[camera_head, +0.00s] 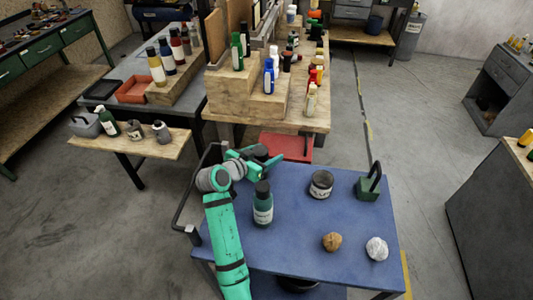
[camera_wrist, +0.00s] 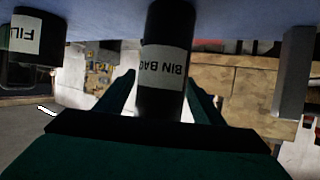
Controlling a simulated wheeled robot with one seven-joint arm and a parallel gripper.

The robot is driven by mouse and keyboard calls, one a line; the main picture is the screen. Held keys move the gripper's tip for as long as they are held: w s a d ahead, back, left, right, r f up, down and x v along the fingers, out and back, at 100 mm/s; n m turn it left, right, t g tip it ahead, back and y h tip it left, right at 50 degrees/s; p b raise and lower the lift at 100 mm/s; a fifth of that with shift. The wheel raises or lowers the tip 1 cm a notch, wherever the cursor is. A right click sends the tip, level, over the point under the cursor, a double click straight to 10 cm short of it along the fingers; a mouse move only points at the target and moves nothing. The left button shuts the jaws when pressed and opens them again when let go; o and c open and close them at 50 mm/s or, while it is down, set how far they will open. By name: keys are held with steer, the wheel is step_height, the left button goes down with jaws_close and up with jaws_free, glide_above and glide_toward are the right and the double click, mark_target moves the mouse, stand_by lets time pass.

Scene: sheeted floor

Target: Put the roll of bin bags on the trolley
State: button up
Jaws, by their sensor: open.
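The roll of bin bags (camera_wrist: 165,60) is a black cylinder with a white label reading "BIN BAG". In the wrist view, which is upside down, it stands upright on the blue surface, between the spread fingers of my gripper (camera_wrist: 162,95). The gripper is open around it. In the head view my gripper (camera_head: 266,164) is over the far left part of the blue-topped trolley (camera_head: 290,240). The dark top of the roll (camera_head: 261,153) shows there; its lower part is hidden by the gripper.
On the trolley are a dark green bottle (camera_head: 263,207), a labelled jar (camera_head: 321,184), a green block with a dark loop (camera_head: 369,184), a brown lump (camera_head: 332,242) and a crumpled silvery ball (camera_head: 377,248). A red tray (camera_head: 286,147) lies behind.

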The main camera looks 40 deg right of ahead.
steer(key=shift+r, duration=0.1)
steer(key=shift+a+r, duration=0.15)
steer(key=shift+a, duration=0.05)
steer(key=v, duration=1.1)
steer(key=shift+s+a, duration=0.15)
steer(key=shift+a, duration=0.2)
steer(key=shift+r, duration=0.1)
